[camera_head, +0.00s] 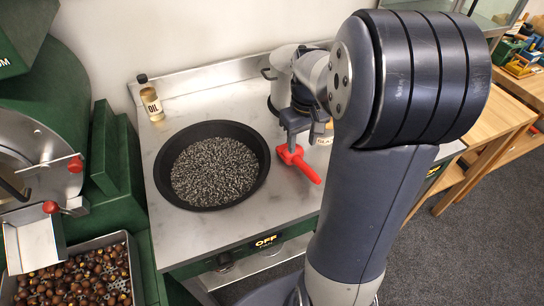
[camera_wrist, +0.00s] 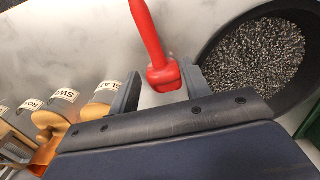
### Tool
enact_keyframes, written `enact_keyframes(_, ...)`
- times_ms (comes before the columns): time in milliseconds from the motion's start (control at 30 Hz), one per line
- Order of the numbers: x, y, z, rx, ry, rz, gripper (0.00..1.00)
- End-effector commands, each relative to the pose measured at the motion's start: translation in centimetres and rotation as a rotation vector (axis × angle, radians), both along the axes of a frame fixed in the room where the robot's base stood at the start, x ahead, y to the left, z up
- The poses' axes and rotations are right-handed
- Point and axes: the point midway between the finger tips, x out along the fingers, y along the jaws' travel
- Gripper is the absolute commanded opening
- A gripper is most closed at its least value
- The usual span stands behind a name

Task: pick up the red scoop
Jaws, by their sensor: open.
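The red scoop (camera_head: 303,166) lies on the metal counter to the right of the black pan, its handle pointing to the lower right. In the wrist view the scoop (camera_wrist: 147,32) has its handle running to the top edge and its head close to my fingertips. My gripper (camera_head: 294,130) is over the scoop's head end. In the wrist view my gripper (camera_wrist: 161,78) is open, with one finger on each side of the head. I cannot tell whether a finger touches it.
The black pan (camera_head: 262,183) of grey pellets is close to the left; it also shows in the wrist view (camera_wrist: 210,58). Labelled containers (camera_wrist: 103,98) stand on the other side. A pot (camera_head: 282,72) and an oil bottle (camera_head: 151,101) are at the back. The counter's front right is clear.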

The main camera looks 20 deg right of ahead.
Motion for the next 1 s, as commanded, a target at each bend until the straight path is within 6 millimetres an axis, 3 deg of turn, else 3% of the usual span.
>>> enact_keyframes(200, -0.1, 0.0, -3.5, 0.002, 0.006, 0.000, 0.45)
enact_keyframes(467, 0.0, -0.2, -5.5, 0.001, 0.003, 0.000, 0.45)
enact_keyframes(733, 0.1, -0.8, -9.1, 0.002, 0.004, 0.000, 0.45)
enact_keyframes(1000, 0.2, -0.8, -10.2, 0.000, 0.000, 0.000, 0.45)
